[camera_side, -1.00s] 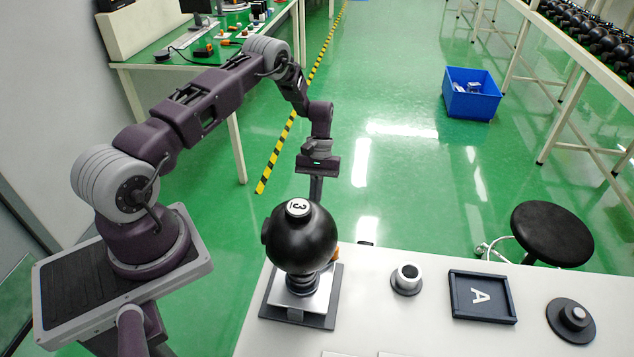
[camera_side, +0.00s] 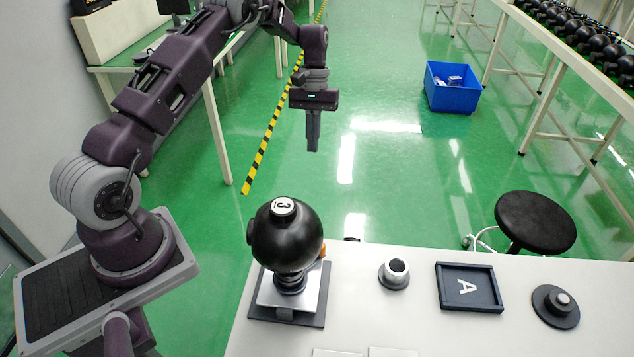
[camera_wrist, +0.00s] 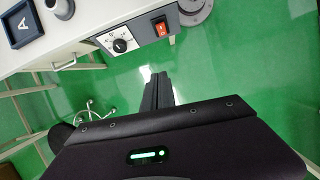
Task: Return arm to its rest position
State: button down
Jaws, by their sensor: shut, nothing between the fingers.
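In the wrist view my gripper (camera_wrist: 157,80) also shows as two dark fingers side by side over green floor.
A black stool (camera_side: 536,221) and a blue bin (camera_side: 452,88) stand beyond. The wrist view shows a control box with a red switch (camera_wrist: 160,27).

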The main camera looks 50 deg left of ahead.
jog(key=s+d+r+m+t+y, duration=0.1)
jog(key=s+d+r, duration=0.3)
jog(key=r, duration=0.4)
jog(key=s+d+r+m+t, duration=0.2)
jog(key=s+d+r, duration=0.2)
jog(key=r, duration=0.3)
jog(key=s+d+r+m+t+y, duration=0.1)
jog(key=s+d+r, duration=0.3)
jog(key=r, duration=0.4)
jog(key=s+d+m+t, duration=0.2)
jog(key=s, duration=0.6)
jog(key=s+d+m+t, duration=0.2)
jog(key=s+d, duration=0.1)
jog(key=s, duration=0.6)
jog(key=shift+s+y, duration=0.3)
jog(key=shift+y, duration=0.1)
